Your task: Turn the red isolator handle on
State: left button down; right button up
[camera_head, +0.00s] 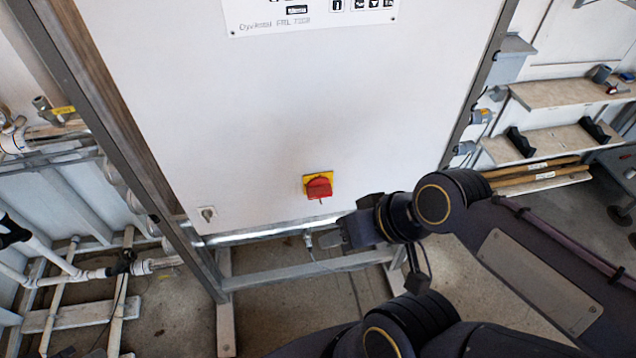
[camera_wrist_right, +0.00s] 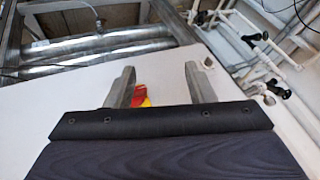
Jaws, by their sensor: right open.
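The red isolator handle (camera_head: 319,187) sits on a yellow plate low on the front of the white cabinet. In the right wrist view the red and yellow handle (camera_wrist_right: 141,96) shows between the two fingers, close to the left one and partly hidden by the finger and the gripper body. My right gripper (camera_head: 322,238) is below and slightly right of the handle in the head view, near the cabinet's lower edge. Its fingers (camera_wrist_right: 160,75) are apart with nothing held. I cannot tell whether a finger touches the handle. My left gripper is not in view.
The white cabinet (camera_head: 290,110) stands in a grey metal frame (camera_head: 300,270) with a small lock (camera_head: 208,214) at its lower left corner. White pipes (camera_head: 75,265) run at the left. Wooden shelves (camera_head: 560,95) stand at the right. The panel around the handle is clear.

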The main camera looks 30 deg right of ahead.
aim_at(319, 187)
jog(key=i+j, duration=0.15)
jog(key=j, duration=0.25)
jog(key=i+j, duration=0.15)
jog(key=j, duration=0.25)
jog(key=j+z, duration=0.2)
jog(key=z, duration=0.3)
jog(key=i+j+z, duration=0.1)
jog(key=j+z, duration=0.15)
jog(key=z, duration=0.25)
jog(key=j+z, duration=0.25)
jog(key=z, duration=1.25)
